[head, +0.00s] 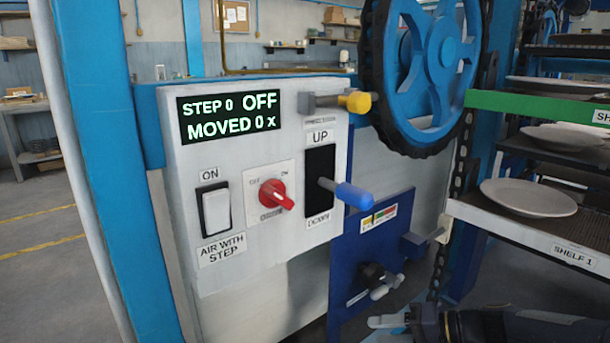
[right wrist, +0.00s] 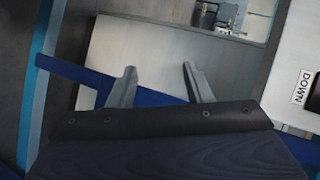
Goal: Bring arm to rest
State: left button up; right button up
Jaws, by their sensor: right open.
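My right gripper (head: 385,321) is low at the bottom right of the head view, below the control panel (head: 180,262) and in front of the shelves. In the right wrist view its two fingers (right wrist: 160,85) are spread apart with nothing between them. It touches no control that I can see. The panel carries a blue-handled lever (head: 352,195) in an UP/DOWN slot, a red knob (head: 277,196), a white rocker switch (head: 216,212) and a yellow-tipped lever (head: 355,102). The display (head: 230,116) reads STEP 0 OFF, MOVED 0 x. My left gripper is not in view.
A big blue handwheel (head: 430,68) stands at the upper right. Shelves with plates (head: 528,198) are at the right, the lower one labelled SHELF 1. A blue post (head: 100,170) stands left of the panel. A black and grey fitting (head: 380,281) is on the blue plate above my right gripper.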

jog(key=s+d+h, duration=0.2)
jog(key=s+h, duration=0.3)
jog(key=s, duration=0.8)
jog(key=s+d+h, duration=0.2)
jog(key=s+h, duration=0.2)
jog(key=s, duration=0.8)
notch_tip(320, 180, up, 34)
jog(key=p, duration=3.4)
jog(key=shift+t, duration=0.3)
